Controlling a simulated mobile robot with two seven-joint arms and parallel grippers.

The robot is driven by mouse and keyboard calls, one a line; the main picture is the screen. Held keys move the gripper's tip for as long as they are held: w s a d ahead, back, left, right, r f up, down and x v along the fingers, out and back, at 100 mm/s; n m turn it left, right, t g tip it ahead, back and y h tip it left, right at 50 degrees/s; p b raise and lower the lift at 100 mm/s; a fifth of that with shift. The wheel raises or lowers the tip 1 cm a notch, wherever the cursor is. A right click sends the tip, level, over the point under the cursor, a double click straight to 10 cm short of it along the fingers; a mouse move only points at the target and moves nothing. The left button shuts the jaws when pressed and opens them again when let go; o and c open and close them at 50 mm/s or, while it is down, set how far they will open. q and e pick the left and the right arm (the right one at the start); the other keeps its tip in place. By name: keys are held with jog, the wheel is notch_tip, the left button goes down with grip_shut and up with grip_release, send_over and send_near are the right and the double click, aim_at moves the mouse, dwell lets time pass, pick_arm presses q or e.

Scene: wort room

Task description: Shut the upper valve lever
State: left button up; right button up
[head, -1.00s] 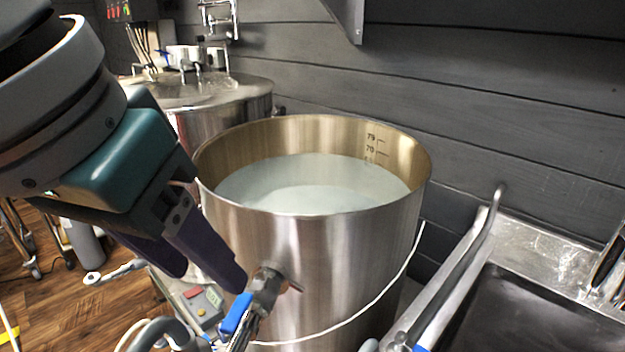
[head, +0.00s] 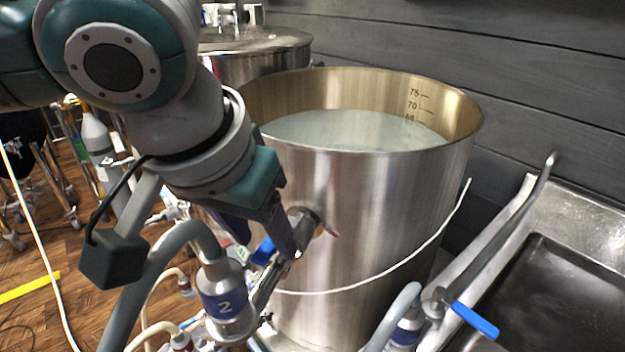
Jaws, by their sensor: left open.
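A steel kettle (head: 375,205) of pale liquid stands in the middle. The upper valve (head: 303,222) comes out of its front left side. Its blue lever (head: 264,252) points down and to the left, partly hidden by my fingers. My left gripper (head: 265,243) is open, its dark purple fingers pointing down at the lever. One finger overlaps the front of the lever and valve; the other is behind and to the left. I cannot tell whether either finger touches the lever. My right gripper is not in view.
A grey hose with a blue "2" collar (head: 222,304) stands close below my gripper. Another blue lever (head: 475,320) is at lower right, beside a steel sink (head: 545,300). A second steel vessel (head: 255,60) stands behind.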

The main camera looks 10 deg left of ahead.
pick_arm(q)
jog(key=shift+c, duration=0.4)
grip_shut()
dwell(1.0)
